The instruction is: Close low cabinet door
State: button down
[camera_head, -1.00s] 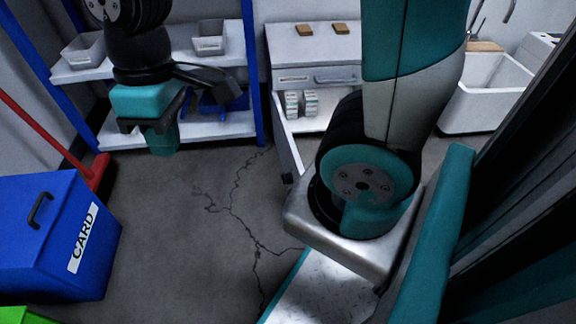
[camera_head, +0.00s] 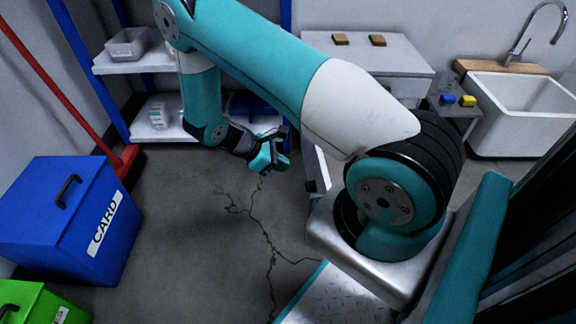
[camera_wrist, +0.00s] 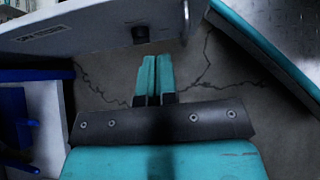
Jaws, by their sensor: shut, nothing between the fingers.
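The low cabinet (camera_head: 408,52) stands at the back, pale grey with a flat top. Its door (camera_head: 315,165) stands open, swung out toward me; my arm hides most of it and the cabinet's front. In the wrist view the door (camera_wrist: 90,30) is a pale panel across the upper left, with a small label and a dark knob (camera_wrist: 140,34). My gripper (camera_head: 284,163) is low, just left of the door in the head view. In the wrist view its teal fingertips (camera_wrist: 153,60) are together and empty, close below the knob; I cannot tell whether they touch the door.
A blue-framed shelf (camera_head: 148,62) stands behind my gripper. A blue CARD bin (camera_head: 60,215), a green bin (camera_head: 35,300) and a red broom (camera_head: 60,95) are at the left. A sink (camera_head: 520,110) is at the right. The cracked floor (camera_head: 200,240) is clear.

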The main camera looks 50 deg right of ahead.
aim_at(322, 177)
jog(key=b+x, duration=0.1)
jog(key=x, duration=0.2)
jog(key=b+x, duration=0.2)
jog(key=x, duration=0.1)
jog(key=r+b+x, duration=0.1)
jog(key=x, duration=0.2)
jog(key=shift+s+d+f, duration=0.2)
jog(key=shift+s+d, duration=0.3)
jog(key=shift+s+d+r+b, duration=0.15)
jog(key=shift+s+d+b, duration=0.25)
jog(key=shift+s+d, duration=0.15)
jog(key=shift+d, duration=0.1)
